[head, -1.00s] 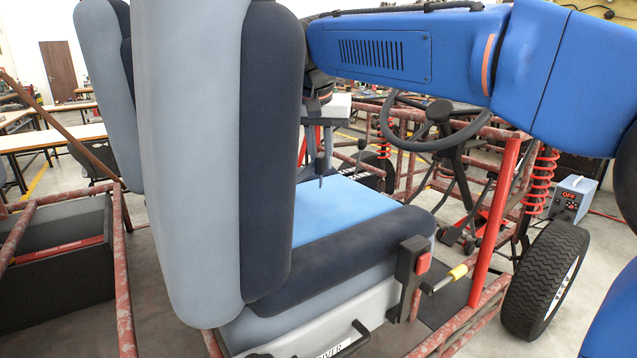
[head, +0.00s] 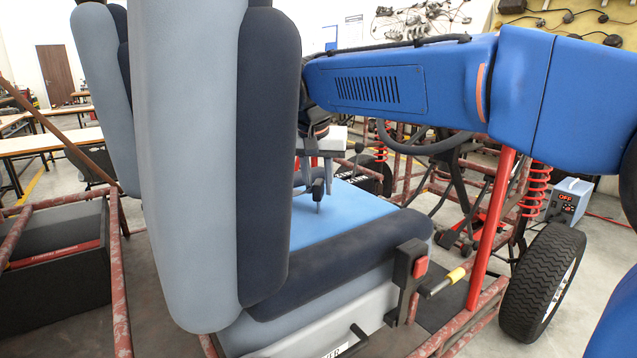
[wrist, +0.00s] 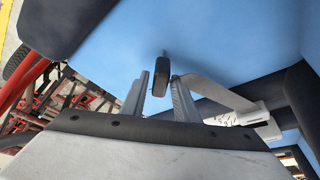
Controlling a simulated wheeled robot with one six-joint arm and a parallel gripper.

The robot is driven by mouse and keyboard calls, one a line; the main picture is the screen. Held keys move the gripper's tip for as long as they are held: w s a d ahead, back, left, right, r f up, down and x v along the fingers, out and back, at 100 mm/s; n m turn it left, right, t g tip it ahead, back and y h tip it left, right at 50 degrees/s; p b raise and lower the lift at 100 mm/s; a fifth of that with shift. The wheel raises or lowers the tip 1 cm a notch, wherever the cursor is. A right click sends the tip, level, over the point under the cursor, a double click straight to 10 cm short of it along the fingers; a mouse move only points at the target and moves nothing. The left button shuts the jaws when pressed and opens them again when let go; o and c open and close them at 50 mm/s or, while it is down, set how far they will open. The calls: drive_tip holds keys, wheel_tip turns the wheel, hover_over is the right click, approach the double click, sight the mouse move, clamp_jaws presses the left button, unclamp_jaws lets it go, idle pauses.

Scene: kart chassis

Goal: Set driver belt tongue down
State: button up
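The driver belt tongue is a small black piece with a thin metal tip (head: 318,188). It hangs tip down just above the blue cushion of the driver seat (head: 350,205); whether the tip touches the cushion I cannot tell. My gripper (head: 317,172) is over the seat with its fingers pointing down, one on each side of the tongue. The tall seat back (head: 205,160) stands just left of my gripper.
A black buckle with a red button (head: 420,267) stands at the seat's near right side. The dark side bolster (head: 350,255) edges the cushion. A red post (head: 490,225), frame tubes and a wheel (head: 540,280) stand to the right. The cushion looks bare around the tongue.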

drive_tip(key=shift+o, duration=0.2)
drive_tip(key=shift+r, duration=0.1)
drive_tip(key=v, duration=1.2)
drive_tip(key=shift+r, duration=0.1)
